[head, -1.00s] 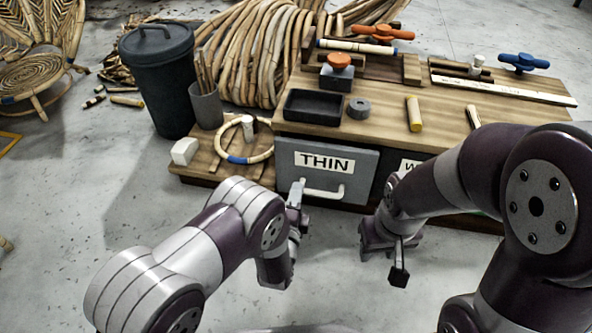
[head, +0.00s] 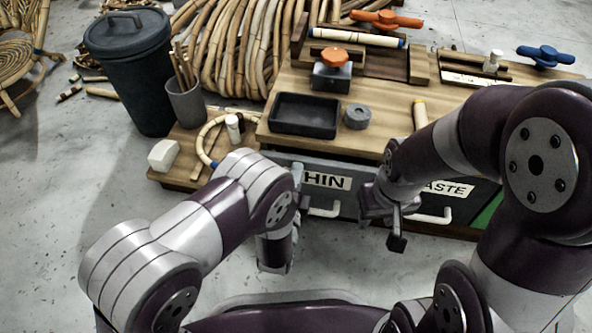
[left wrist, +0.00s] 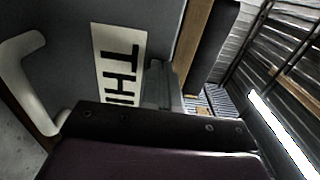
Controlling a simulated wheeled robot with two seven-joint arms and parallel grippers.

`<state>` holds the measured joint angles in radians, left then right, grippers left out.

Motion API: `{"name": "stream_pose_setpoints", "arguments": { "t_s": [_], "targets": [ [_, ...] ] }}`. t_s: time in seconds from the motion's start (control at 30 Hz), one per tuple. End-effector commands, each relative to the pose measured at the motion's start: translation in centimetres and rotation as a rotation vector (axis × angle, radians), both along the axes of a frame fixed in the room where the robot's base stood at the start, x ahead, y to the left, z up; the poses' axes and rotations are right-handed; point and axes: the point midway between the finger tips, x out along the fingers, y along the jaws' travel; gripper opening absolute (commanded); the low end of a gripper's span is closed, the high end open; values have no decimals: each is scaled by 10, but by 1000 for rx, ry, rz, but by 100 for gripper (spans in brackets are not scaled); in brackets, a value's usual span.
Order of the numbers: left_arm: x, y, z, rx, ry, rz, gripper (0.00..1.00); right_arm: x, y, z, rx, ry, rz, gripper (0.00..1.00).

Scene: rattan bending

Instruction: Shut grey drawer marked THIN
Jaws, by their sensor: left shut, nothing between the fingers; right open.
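The grey drawer (head: 338,199) marked THIN sits under the bench's front edge, its front close below the top. I cannot tell whether a small gap is left. Its white label (head: 327,181) is partly covered by my left gripper, and its pale handle (head: 322,212) shows below. In the left wrist view the grey drawer front (left wrist: 68,50), label (left wrist: 118,62) and handle (left wrist: 25,75) appear sideways. My left gripper (head: 297,174) is shut and empty, at the drawer front left of the lettering; contact is unclear. My right gripper (head: 382,226) is open and empty, right of the handle.
A drawer marked WASTE (head: 449,189) is to the right, partly behind my right arm. The bench top (head: 385,98) holds a black tray (head: 304,133), a grey ring and clamps. A low shelf with a white block (head: 163,155) and a dark bin (head: 128,65) stand left.

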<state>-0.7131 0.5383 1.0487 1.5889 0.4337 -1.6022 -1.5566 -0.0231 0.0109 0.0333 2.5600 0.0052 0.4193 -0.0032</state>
Motion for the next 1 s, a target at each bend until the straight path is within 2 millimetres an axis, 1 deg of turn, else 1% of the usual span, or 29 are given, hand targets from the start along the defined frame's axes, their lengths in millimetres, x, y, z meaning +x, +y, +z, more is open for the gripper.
{"name": "stream_pose_setpoints", "arguments": {
  "t_s": [0.3,0.37,0.5,0.6,1.0],
  "targets": [
    [2,-1,0,-1,0,1,0,0,0,0,0,0,0,43],
    [10,-3,0,-2,1,1,0,0,0,0,0,0,0,43],
    [32,-9,0,-3,0,2,0,0,0,-1,0,0,0,43],
    [40,-12,0,-1,0,0,0,0,0,-1,0,0,0,43],
    [45,-12,3,-5,-5,4,0,0,0,-1,0,0,0,43]
  ]
}}
